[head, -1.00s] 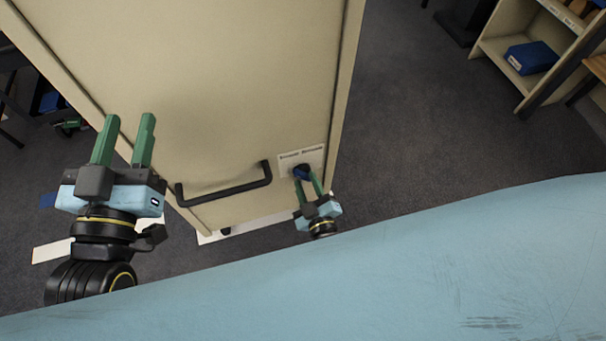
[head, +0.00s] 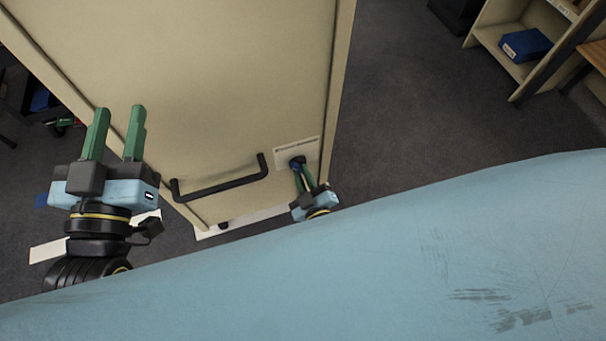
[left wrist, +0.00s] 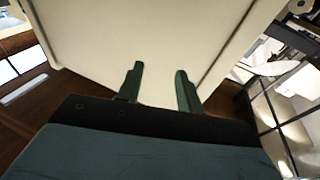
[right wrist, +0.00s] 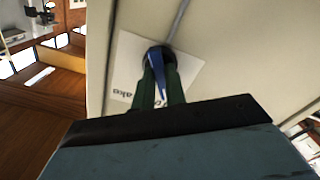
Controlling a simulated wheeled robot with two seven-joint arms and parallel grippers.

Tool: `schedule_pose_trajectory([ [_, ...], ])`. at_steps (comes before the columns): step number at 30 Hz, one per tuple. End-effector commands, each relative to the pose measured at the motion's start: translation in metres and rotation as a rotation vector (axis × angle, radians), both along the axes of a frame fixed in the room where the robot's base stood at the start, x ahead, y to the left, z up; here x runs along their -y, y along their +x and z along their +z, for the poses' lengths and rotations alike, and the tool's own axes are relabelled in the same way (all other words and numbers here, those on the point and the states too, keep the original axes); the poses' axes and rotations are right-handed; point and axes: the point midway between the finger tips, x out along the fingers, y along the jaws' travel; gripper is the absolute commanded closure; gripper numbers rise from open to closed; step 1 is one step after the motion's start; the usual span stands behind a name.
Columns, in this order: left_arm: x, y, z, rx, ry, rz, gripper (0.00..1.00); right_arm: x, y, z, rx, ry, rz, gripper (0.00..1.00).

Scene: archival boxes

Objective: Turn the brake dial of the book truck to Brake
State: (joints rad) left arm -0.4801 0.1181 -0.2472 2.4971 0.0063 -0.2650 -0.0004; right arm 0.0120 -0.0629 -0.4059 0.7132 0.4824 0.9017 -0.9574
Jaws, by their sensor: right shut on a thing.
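The book truck (head: 210,80) is a tall cream cabinet-like body in front of me. Its brake dial (head: 296,162) is a dark round knob with a blue grip, on a pale label plate (head: 310,146) low at the panel's right edge. My right gripper (head: 300,170) is shut on the dial. In the right wrist view, the blue grip (right wrist: 157,70) sits between the green fingers, and letters like "ake" show on the plate at lower left; other lettering is hidden. My left gripper (head: 119,110) is open and empty, left of the truck's black handle (head: 222,190).
The black handle sticks out from the panel between my two grippers. A shelf unit (head: 490,35) with a blue box (head: 526,44) stands at the upper right. Dark carpet (head: 400,110) right of the truck is clear. A dark cart with items shows at the far left.

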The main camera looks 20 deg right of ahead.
Motion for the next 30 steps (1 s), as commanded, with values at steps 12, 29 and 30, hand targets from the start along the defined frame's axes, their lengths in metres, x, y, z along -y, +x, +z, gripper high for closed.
schedule_pose_trajectory([
  [12,0.003,-0.005,0.023,0.137,-0.045,-0.012,0.64,0.000,0.000,0.000,-0.008,0.266,0.000,1.00],
  [29,0.003,-0.017,0.047,0.327,-0.104,-0.017,0.64,0.001,0.001,0.000,-0.024,0.795,0.001,1.00],
  [30,0.003,-0.018,0.048,0.335,-0.107,-0.017,0.64,0.001,0.001,0.000,-0.026,0.831,0.000,1.00],
])
